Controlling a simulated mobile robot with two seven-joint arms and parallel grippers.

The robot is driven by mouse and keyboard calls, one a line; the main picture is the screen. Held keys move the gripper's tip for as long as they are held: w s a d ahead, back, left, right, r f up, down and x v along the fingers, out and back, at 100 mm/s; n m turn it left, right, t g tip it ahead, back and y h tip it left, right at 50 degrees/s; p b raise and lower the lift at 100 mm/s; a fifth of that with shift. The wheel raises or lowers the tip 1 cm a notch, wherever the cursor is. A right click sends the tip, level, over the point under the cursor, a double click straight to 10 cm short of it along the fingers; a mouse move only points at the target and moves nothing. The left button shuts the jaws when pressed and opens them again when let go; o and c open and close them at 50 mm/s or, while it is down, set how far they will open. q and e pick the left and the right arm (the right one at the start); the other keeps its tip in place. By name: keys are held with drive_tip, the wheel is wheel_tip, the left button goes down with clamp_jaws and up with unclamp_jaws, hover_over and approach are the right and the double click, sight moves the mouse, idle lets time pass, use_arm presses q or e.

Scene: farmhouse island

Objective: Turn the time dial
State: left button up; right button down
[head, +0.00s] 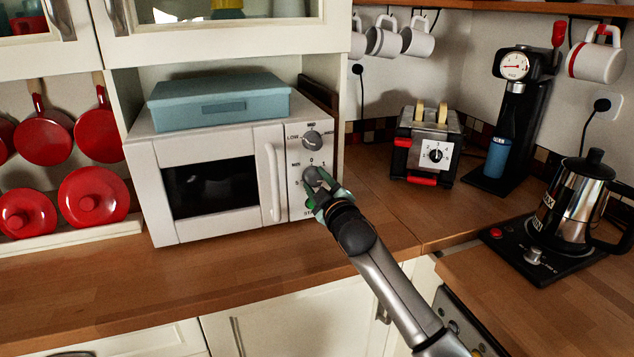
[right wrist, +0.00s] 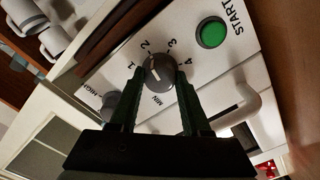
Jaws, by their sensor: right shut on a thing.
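A white microwave (head: 225,140) stands on the wooden counter. Its right-hand panel has an upper dial (head: 312,139) and, below it, the time dial (head: 312,176). My right gripper (head: 321,186) is at the time dial, partly covering it in the head view. In the right wrist view the grey time dial (right wrist: 159,67) sits between the two fingers of my right gripper (right wrist: 159,80), which is shut on it. Numbers and "MIN" are printed around it; a white mark shows on its face, but its exact reading is unclear. My left gripper is out of view.
A green START button (right wrist: 211,32) is near the time dial, and the microwave handle (head: 271,183) is left of the panel. A blue box (head: 220,97) lies on top. A toaster (head: 428,145), a coffee machine (head: 510,120) and a metal pot (head: 570,200) stand to the right.

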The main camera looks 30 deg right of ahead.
drive_tip(key=shift+c, duration=1.9)
unclamp_jaws()
drive_tip(key=v, duration=1.2)
drive_tip(key=shift+s+b, duration=0.25)
drive_tip(key=shift+b, duration=0.05)
drive_tip(key=shift+a, duration=0.15)
